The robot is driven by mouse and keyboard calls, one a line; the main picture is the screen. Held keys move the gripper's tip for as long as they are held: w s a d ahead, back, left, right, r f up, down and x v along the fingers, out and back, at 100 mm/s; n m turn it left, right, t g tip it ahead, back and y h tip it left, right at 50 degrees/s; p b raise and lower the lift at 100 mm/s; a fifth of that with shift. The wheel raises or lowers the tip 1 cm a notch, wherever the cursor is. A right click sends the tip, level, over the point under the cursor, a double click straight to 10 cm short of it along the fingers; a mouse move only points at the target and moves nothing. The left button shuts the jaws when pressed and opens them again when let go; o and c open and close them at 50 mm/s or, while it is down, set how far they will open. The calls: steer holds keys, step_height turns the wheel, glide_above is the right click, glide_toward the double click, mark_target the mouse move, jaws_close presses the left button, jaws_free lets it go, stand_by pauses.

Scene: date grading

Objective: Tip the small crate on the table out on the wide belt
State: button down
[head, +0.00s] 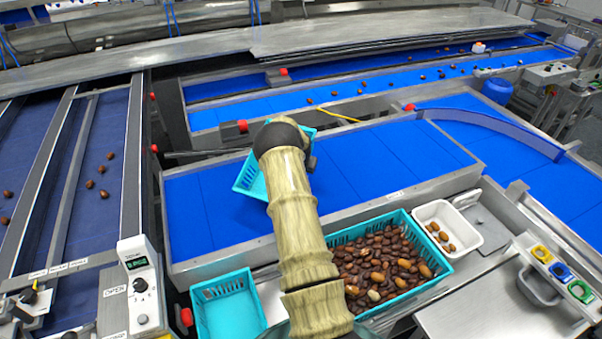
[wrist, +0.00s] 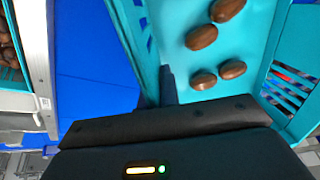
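The small teal crate (head: 250,178) is over the near part of the wide blue belt (head: 375,165), partly hidden behind my arm. It looks tilted in the head view. In the wrist view the crate (wrist: 183,72) fills the upper right, with several brown dates (wrist: 203,37) inside on its floor. My gripper (wrist: 168,85) is at the crate's wall, one dark finger showing against it; it appears shut on that wall. The fingers are hidden in the head view. The belt under the crate looks bare where it shows.
A teal crate full of dates (head: 340,238) stands in front of the belt, with a white tub (head: 468,238) holding a few dates beside it. An empty teal crate (head: 228,308) is at the lower left. A control box (head: 142,287) stands by the left belt.

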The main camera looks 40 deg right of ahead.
steer(key=shift+w+a+r+h+b, duration=0.1)
steer(key=shift+a+r+h+b, duration=0.05)
steer(key=shift+r+h+b, duration=0.2)
steer(key=shift+s+a+r+t+h+b, duration=0.2)
steer(key=shift+r+t+h+b, duration=0.1)
steer(key=shift+t+h+b, duration=0.45)
steer(key=shift+r+b, duration=0.1)
steer(key=shift+b, duration=0.35)
steer(key=shift+a, duration=0.15)
steer(key=shift+s+a+r+h+b, duration=0.1)
steer(key=shift+s+r+h+b, duration=0.25)
steer(key=shift+b, duration=0.35)
steer(key=shift+w+h, duration=0.15)
steer(key=shift+h, duration=0.1)
steer(key=shift+s+a+r+n+t+h+b, duration=0.15)
steer(key=shift+a+r+t+h+b, duration=0.25)
steer(key=shift+b, duration=1.05)
steer(key=shift+s+a+r+n+t+h+b, duration=0.25)
steer(key=shift+t+h+b, duration=0.35)
steer(key=shift+b, duration=0.8)
steer(key=shift+s+a+f+t+h+b, duration=0.1)
steer(key=shift+a+t+h+b, duration=0.3)
steer(key=shift+b, duration=1.2)
